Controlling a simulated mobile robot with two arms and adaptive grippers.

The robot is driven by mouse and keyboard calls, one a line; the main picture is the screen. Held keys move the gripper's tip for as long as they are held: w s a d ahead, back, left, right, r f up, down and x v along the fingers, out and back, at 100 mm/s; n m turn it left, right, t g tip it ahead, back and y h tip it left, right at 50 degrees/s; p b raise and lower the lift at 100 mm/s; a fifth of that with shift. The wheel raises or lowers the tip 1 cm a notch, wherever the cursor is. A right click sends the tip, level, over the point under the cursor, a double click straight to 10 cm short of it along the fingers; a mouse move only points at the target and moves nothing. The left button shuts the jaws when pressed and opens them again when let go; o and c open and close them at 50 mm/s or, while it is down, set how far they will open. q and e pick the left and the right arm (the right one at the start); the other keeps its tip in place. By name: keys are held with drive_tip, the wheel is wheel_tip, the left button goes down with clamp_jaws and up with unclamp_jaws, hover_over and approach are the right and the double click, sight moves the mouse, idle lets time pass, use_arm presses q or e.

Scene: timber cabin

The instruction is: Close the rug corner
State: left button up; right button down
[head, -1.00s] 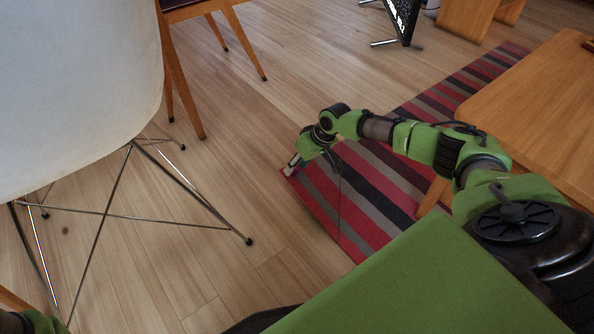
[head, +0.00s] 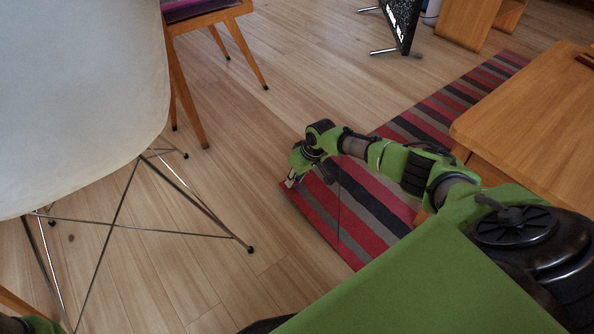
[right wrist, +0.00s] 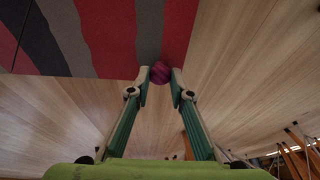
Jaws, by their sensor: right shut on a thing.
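The striped rug (head: 380,212), in red, grey and black, lies on the wooden floor. A thin seam line crosses it near its front left corner (head: 300,200). My right gripper (head: 291,181) is at that corner, low over the floor. In the right wrist view, its fingertips (right wrist: 161,76) are shut on a small round purple knob (right wrist: 160,72) at the rug's edge. The corner flap looks almost flat; I cannot tell whether it is fully down. Only a green bit of my left arm shows at the bottom left of the head view; its gripper is out of view.
A white shell chair (head: 80,100) with thin metal legs stands at the left. A wooden chair (head: 205,20) is behind it. A wooden table (head: 535,120) stands at the right, over the rug's side. Bare floor (head: 210,240) lies left of the rug corner.

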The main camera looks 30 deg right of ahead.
drive_tip(key=shift+w+a+f+h, duration=0.3)
drive_tip(key=shift+w+f, duration=0.15)
drive_tip(key=shift+f, duration=0.1)
drive_tip(key=shift+f+g+h+b, duration=0.3)
drive_tip(key=shift+f+g+b, duration=0.05)
drive_tip(key=shift+f+g, duration=0.15)
drive_tip(key=shift+d, duration=0.1)
drive_tip(key=c, duration=1.9)
unclamp_jaws()
drive_tip(key=shift+f, duration=0.1)
drive_tip(key=shift+o, duration=0.3)
drive_tip(key=shift+s, duration=0.1)
drive_tip(key=v, duration=1.1)
drive_tip(key=shift+r, duration=0.4)
